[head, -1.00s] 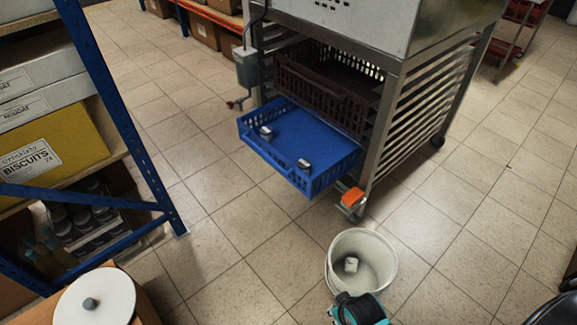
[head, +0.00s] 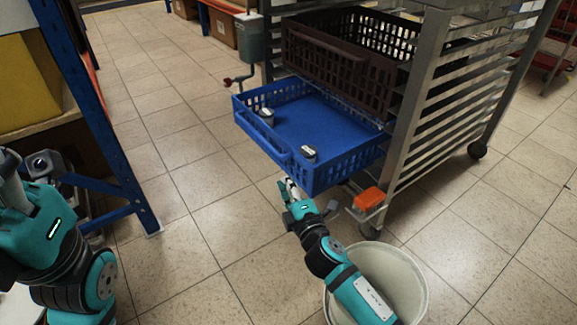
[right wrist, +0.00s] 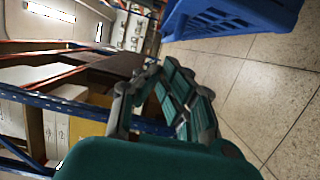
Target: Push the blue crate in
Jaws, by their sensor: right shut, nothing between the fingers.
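The blue crate (head: 325,125) juts out of the metal rack (head: 415,120) on a low level, below a dark brown crate (head: 335,62). Two small jars (head: 267,116) (head: 309,153) stand inside it near its outer side. My right gripper (head: 287,189) is shut and empty, just outside the blue crate's near lower side; I cannot tell if it touches. In the right wrist view the shut fingers (right wrist: 185,98) show with the blue crate (right wrist: 232,18) above and right of them. My left gripper (head: 25,180) is partly in view at the left edge, its fingers unclear.
A white bucket (head: 405,285) stands on the floor under my right forearm. An orange caster pedal (head: 369,198) sits at the rack's near foot. A blue shelf post (head: 95,120) rises at left. Tiled floor is free between the shelf and crate.

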